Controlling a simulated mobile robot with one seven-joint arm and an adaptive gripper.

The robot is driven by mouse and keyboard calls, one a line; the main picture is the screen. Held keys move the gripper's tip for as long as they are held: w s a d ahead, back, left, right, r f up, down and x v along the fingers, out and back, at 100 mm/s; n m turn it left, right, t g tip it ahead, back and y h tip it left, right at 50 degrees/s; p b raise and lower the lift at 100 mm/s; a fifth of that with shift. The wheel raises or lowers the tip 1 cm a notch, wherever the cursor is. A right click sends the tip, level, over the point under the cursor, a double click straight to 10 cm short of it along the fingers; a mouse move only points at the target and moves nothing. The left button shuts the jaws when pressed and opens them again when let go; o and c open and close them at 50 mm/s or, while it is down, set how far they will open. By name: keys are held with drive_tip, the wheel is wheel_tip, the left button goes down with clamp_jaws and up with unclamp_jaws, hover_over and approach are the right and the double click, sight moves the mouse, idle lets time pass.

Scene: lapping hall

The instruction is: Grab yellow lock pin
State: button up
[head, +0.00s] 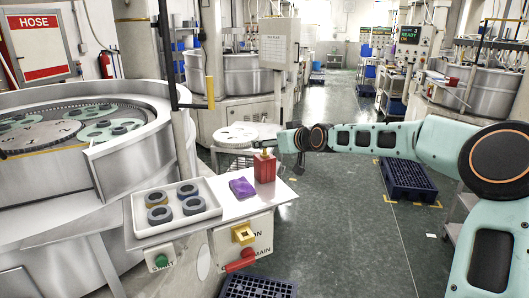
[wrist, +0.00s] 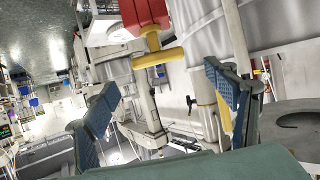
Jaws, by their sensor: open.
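The yellow lock pin appears as a T-shaped yellow piece (wrist: 158,57) on a red block (wrist: 143,14) in the wrist view. In the head view the yellow piece (head: 264,152) tops the red block (head: 265,168), which stands upright on the right part of a white shelf. My gripper (head: 284,140) is beside and slightly above it in the head view. In the wrist view my gripper (wrist: 170,95) is open and empty. The pin shows beyond the fingers, toward the top of the picture, and no contact is visible.
A purple cloth (head: 242,187) and a white tray (head: 136,218) with several grey rings share the shelf (head: 284,192). A yellow piece (head: 243,234) and red handle (head: 240,261) are on the panel below. A pole (head: 165,60) rises behind the tray. The aisle floor (head: 325,220) is mostly open.

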drive_tip(key=shift+f+p+x, duration=0.15)
drive_tip(key=shift+p+x, duration=0.3)
drive_tip(key=shift+x, duration=1.25)
drive_tip(key=shift+f+p+x, duration=0.15)
drive_tip(key=shift+p+x, duration=0.3)
drive_tip(key=shift+x, duration=1.3)
drive_tip(key=shift+d, duration=0.2)
drive_tip(key=shift+s, duration=0.1)
drive_tip(key=c, duration=1.4)
drive_tip(key=shift+o, duration=0.2)
drive_tip(key=shift+r, duration=0.15)
